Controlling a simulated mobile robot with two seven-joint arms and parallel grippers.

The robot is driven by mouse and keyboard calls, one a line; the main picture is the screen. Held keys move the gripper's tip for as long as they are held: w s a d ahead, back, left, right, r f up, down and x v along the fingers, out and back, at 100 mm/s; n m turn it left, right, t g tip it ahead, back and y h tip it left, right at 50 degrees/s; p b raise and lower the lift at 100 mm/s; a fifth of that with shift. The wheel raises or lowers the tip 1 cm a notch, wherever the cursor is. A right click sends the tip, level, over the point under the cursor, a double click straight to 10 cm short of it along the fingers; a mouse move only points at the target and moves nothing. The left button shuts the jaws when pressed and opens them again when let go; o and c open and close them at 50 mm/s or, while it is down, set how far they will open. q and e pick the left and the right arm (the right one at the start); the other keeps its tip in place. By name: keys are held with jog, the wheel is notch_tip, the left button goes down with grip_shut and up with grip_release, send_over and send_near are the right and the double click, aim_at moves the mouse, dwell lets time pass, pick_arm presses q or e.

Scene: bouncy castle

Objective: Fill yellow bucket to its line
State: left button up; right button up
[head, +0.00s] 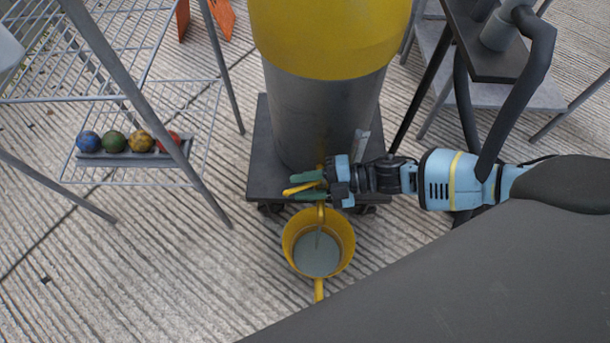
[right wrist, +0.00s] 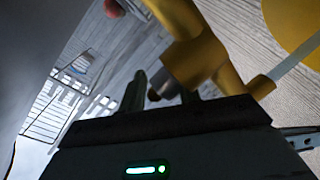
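The yellow bucket (head: 346,252) stands upright on the ground in front of the tank (head: 322,115), which is yellow above and grey below. Grey liquid (head: 316,258) covers its bottom, and a thin streak above it looks like a stream; I cannot make out the fill line. My right gripper (head: 305,187) is at the tank's base above the bucket, its dark green fingers apart on either side of a yellow tap lever (head: 297,190). In the right wrist view the yellow tap (right wrist: 195,55) is close beyond the fingers. My left gripper is out of view.
The tank stands on a dark wheeled platform (head: 262,160). A wire rack (head: 140,82) at left holds a tray of coloured balls (head: 114,141). A metal stand (head: 440,75) is at upper right. The ground left of the bucket is clear.

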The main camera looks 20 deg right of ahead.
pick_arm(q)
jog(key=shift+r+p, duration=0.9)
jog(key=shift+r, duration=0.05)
pick_arm(e)
jog(key=v, duration=0.7)
jog(key=shift+d, duration=0.3)
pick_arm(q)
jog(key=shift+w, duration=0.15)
pick_arm(e)
jog(key=shift+s, duration=0.25)
